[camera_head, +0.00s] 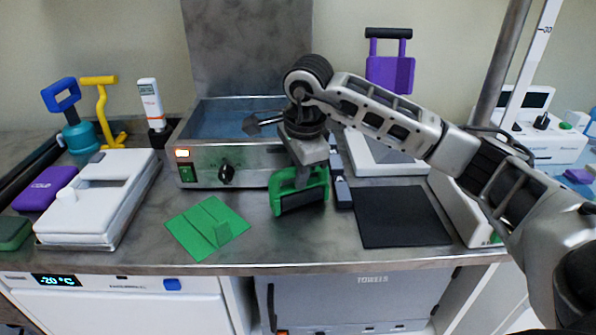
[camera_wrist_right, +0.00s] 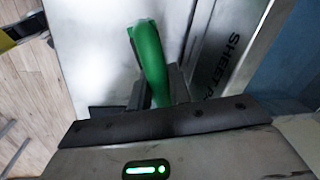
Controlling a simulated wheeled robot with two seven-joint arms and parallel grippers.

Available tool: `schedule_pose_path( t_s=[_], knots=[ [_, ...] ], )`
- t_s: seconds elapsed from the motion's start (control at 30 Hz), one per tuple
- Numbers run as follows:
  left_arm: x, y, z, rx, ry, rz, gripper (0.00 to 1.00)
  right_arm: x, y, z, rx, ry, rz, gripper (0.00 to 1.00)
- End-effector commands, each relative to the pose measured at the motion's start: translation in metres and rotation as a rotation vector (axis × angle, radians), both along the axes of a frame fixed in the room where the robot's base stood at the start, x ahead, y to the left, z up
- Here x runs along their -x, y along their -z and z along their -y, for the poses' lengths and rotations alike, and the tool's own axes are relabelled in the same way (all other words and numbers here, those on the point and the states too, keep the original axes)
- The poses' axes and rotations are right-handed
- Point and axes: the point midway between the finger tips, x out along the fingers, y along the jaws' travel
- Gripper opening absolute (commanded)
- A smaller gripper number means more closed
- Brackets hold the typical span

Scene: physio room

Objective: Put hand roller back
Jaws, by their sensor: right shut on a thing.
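My right gripper (camera_head: 307,158) is shut on the green handle of the hand roller (camera_head: 299,192), which has a dark roller along its bottom. The roller hangs upright near the front of the steel bench, in front of the steel bath; whether it touches the bench is unclear. A green stand with a flat base (camera_head: 188,233) and a small raised part lies on the bench to the left of the roller. In the right wrist view the green handle (camera_wrist_right: 150,62) shows between the fingers, with its lower part hidden by the gripper. My left gripper is not in view.
The steel bath (camera_head: 205,150) with a raised lid stands behind. A white padded device (camera_head: 125,170) is at left and a black mat (camera_head: 400,216) at right. A purple piece with a black bar (camera_head: 390,72) is at the back wall.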

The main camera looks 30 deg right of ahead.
Motion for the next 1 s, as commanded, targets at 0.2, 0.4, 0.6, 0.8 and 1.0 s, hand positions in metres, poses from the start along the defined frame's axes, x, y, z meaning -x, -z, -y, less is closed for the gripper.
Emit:
schedule_pose_path(
  t_s=[0.2,0.4,0.6,0.8,1.0],
  knots=[
    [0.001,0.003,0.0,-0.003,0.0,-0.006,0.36,0.0,0.005,0.0,-0.002,0.001,0.004,0.0],
    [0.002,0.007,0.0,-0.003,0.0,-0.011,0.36,0.0,0.008,0.0,-0.001,0.001,0.003,0.0],
    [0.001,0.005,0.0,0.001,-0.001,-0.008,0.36,0.0,0.009,0.0,-0.001,0.001,0.002,0.41],
    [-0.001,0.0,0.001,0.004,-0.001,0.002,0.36,0.0,0.008,0.0,-0.001,0.001,0.002,0.41],
    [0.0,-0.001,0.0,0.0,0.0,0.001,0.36,0.002,-0.01,0.0,0.0,0.001,0.006,0.41]
  ],
)
